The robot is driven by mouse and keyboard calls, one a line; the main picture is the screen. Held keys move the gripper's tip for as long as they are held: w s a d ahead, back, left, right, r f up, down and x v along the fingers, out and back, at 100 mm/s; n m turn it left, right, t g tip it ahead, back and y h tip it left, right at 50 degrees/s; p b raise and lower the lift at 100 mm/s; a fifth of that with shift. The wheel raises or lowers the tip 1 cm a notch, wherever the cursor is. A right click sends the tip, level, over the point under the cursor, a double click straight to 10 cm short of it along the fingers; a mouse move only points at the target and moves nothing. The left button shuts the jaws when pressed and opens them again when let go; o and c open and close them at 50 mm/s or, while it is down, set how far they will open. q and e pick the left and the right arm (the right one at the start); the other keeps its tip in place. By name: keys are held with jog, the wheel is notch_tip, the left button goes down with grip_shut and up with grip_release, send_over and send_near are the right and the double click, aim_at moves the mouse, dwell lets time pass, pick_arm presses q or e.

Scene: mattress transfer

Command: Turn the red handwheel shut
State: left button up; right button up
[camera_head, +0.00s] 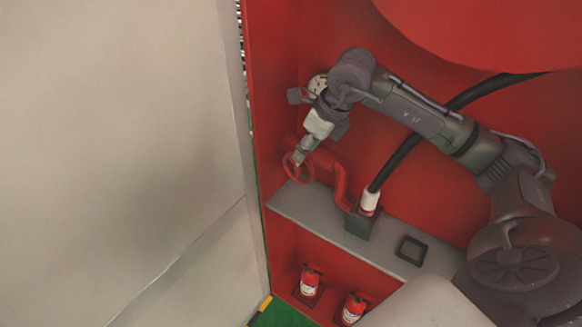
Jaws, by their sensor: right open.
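The red handwheel (291,173) sits at the end of a red pipe (340,184), above the left end of a grey shelf in a red cabinet. My right gripper (301,158) is at the wheel's upper right rim, pointing down at it. Its fingers are small in the picture, and I cannot tell if they touch the rim. The gripper is open. My right arm reaches in from the right, across the cabinet. My left gripper is not in view.
A black hose with a white fitting (369,201) rises from a dark box (358,226) on the grey shelf (315,211). An empty dark square holder (411,250) is to its right. Two red extinguishers (309,281) (352,308) stand below. A pale panel (120,150) fills the left.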

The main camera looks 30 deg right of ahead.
aim_at(294, 168)
jog(key=p+x, duration=0.1)
jog(key=x, duration=0.8)
jog(key=shift+r, duration=0.1)
grip_shut()
